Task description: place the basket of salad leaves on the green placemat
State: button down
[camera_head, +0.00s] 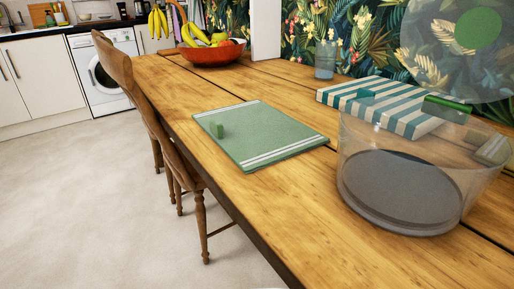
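The green placemat (268,148) lies flat on the wooden table, with white stripes near its two ends. A large clear round bowl (360,175) stands to the right of the mat, nearer to me. A dark grey disc (400,190) shows at its bottom, and I see no leaves in it. A green bar (447,107) shows at its back rim. A see-through disc with a green round spot (478,28) is at the upper right; I cannot tell what supports it. No basket of leaves is recognisable. My gripper is not in view.
A clear glass (325,62) and a red fruit bowl (211,55) stand farther back. A wooden chair (160,140) stands along the left edge. The table front is clear.

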aim_at(261, 122)
jog(key=u, duration=0.05)
jog(key=k, duration=0.5)
jog(key=z, duration=0.25)
jog(key=i, duration=1.3)
jog(key=u, duration=0.65)
jog(key=i, duration=0.4)
jog(key=u, duration=0.1)
